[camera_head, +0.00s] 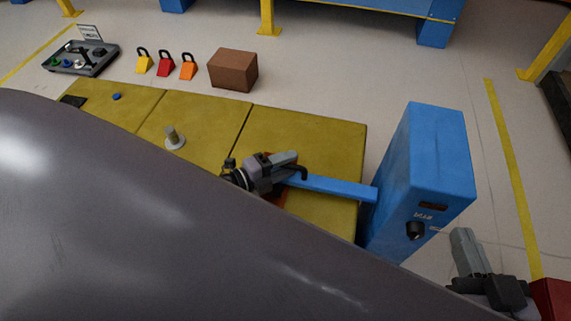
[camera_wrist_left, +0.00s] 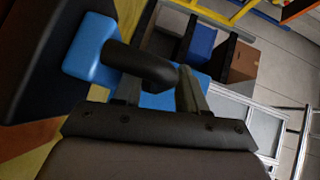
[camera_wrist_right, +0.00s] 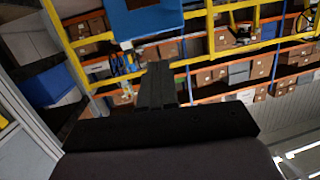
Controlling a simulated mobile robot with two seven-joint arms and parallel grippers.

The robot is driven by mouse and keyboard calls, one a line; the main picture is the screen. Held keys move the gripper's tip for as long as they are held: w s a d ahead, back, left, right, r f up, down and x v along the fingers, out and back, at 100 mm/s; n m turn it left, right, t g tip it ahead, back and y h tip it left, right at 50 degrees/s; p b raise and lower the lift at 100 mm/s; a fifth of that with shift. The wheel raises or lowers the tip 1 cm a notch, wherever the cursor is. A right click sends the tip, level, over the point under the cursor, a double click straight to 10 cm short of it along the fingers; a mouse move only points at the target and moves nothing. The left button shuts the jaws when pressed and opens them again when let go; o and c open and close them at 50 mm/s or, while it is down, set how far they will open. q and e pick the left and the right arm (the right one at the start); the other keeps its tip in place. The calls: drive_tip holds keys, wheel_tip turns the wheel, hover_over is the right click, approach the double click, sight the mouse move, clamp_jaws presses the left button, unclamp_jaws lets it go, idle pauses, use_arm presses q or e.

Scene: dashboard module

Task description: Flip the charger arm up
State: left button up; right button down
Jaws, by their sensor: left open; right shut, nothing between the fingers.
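The blue charger box (camera_head: 425,160) stands at the right of the yellow mat in the head view. Its blue charger arm (camera_head: 338,187) sticks out to the left, roughly level, with a black handle (camera_head: 303,172) at its far end. My left gripper (camera_head: 296,164) is at that end, open. In the left wrist view the black handle (camera_wrist_left: 145,66) and blue arm end (camera_wrist_left: 92,45) lie just beyond and partly between the open fingers (camera_wrist_left: 158,90); contact cannot be told. My right gripper (camera_head: 463,243) is shut and empty, right of the box's base.
My large grey body hides the lower left. Yellow mats (camera_head: 205,120) carry a metal peg (camera_head: 173,138). Behind stand a brown box (camera_head: 233,70), several coloured padlocks (camera_head: 165,65) and a grey tray (camera_head: 95,69). The floor right of the charger box is mostly clear.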

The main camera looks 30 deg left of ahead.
use_arm(q)
clamp_jaws()
drive_tip(key=shift+r, duration=0.1)
